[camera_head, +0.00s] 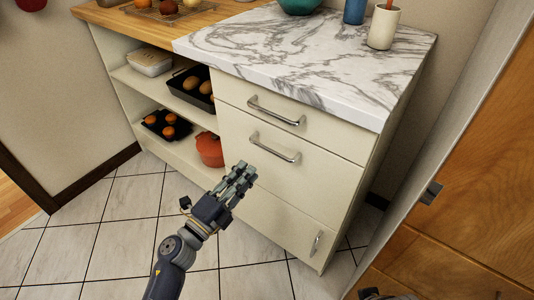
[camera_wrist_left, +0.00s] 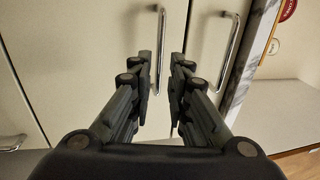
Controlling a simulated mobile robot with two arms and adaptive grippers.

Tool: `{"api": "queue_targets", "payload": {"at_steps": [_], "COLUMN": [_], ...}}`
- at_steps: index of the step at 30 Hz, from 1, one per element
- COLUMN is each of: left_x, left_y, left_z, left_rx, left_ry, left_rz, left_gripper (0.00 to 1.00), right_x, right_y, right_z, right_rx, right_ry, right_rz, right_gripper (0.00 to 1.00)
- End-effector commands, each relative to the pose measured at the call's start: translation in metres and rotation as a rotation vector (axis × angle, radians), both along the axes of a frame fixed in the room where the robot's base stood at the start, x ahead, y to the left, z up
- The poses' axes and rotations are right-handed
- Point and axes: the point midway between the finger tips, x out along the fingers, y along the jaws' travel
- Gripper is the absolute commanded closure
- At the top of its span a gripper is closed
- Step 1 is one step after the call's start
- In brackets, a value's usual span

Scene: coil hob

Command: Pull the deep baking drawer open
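The deep drawer is the middle cream front (camera_head: 315,175) below a shallower one, and it looks shut. Its silver bar handle (camera_head: 275,148) runs across its upper part. My left gripper (camera_head: 243,170) is in front of the cabinet, below and left of this handle in the head view. In the left wrist view, its fingers (camera_wrist_left: 161,85) are apart, with the drawer handle (camera_wrist_left: 158,45) beyond and between them; nothing is held. Only a dark piece that may be my right gripper (camera_head: 378,294) shows at the bottom edge, mostly cut off.
A shallower drawer (camera_head: 330,133) with its own handle (camera_head: 275,110) is above, under the marble top (camera_head: 300,50). A lower front has a small handle (camera_head: 317,243). Open shelves with trays and a red pot (camera_head: 209,150) are at left. A wooden cabinet (camera_head: 470,190) stands close at right.

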Motion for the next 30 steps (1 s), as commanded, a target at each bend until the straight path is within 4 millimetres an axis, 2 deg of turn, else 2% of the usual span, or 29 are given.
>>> {"api": "queue_targets", "payload": {"at_steps": [15,21,29,30], "left_x": [0.070,0.080,0.081,0.081], "left_y": [-0.051,-0.058,-0.059,-0.059], "left_z": [0.016,0.019,0.019,0.019], "left_rx": [-0.004,-0.004,-0.004,-0.004], "left_ry": [0.002,0.004,0.004,0.004], "left_rz": [0.000,0.001,0.001,0.001], "left_gripper": [0.83,0.83,0.83,0.90], "right_x": [-0.005,-0.007,-0.007,-0.007], "right_y": [-0.001,-0.001,-0.001,-0.001], "right_z": [0.016,0.022,0.024,0.024], "right_rx": [0.001,0.000,0.000,0.000], "right_ry": [-0.007,-0.011,-0.011,-0.012], "right_rz": [-0.001,-0.001,-0.001,-0.001], "right_gripper": [0.60,0.60,0.60,0.60]}}
